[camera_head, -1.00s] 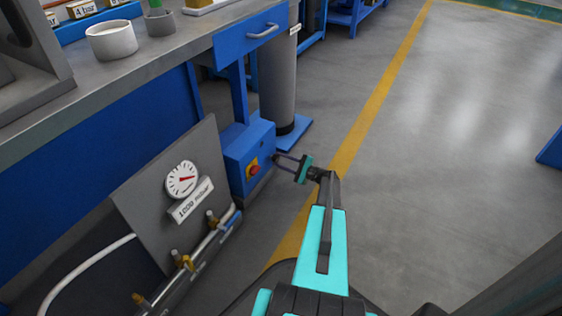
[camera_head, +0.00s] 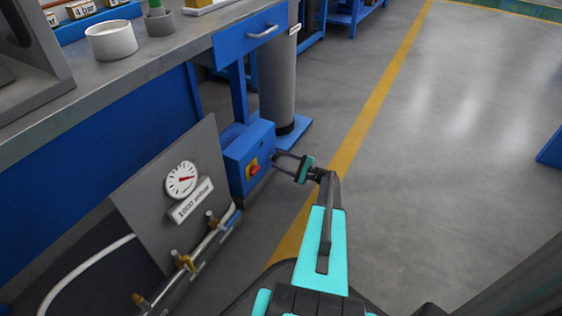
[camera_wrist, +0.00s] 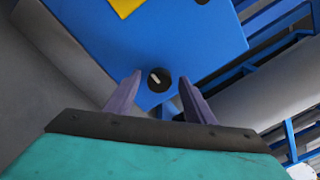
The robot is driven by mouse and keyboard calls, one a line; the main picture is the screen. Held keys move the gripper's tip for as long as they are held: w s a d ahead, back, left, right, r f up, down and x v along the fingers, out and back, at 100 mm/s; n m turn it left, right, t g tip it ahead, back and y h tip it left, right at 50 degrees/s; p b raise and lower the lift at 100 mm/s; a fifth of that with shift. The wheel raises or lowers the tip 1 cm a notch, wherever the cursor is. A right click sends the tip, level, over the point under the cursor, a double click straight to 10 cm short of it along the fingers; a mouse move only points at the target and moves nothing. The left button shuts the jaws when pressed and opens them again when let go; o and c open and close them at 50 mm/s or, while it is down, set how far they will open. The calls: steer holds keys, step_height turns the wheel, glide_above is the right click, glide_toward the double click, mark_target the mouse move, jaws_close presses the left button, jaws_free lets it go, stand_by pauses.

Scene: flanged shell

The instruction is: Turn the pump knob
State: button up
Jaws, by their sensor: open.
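The pump is a blue box (camera_head: 246,147) on the floor beside the bench leg. In the wrist view its blue face (camera_wrist: 150,45) carries a small round black knob (camera_wrist: 158,80) with a white pointer mark. The knob cannot be made out clearly in the head view. My gripper (camera_head: 276,162) is open, its fingers pointing at the box's right side. In the wrist view the knob appears between the two fingertips, with a gap on either side. Whether the tips reach around it in depth cannot be told.
A red-and-yellow switch (camera_head: 253,168) is on the box's front. A gauge panel (camera_head: 160,195) with a dial (camera_head: 182,180) and brass-valved pipe (camera_head: 190,262) stands to the left. A grey cylinder (camera_head: 278,85) stands behind the box. The floor to the right is clear.

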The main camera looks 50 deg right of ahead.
steer(key=p+v, duration=0.5)
steer(key=v, duration=0.8)
steer(key=shift+s, duration=0.4)
steer(key=shift+s+d+f, duration=0.1)
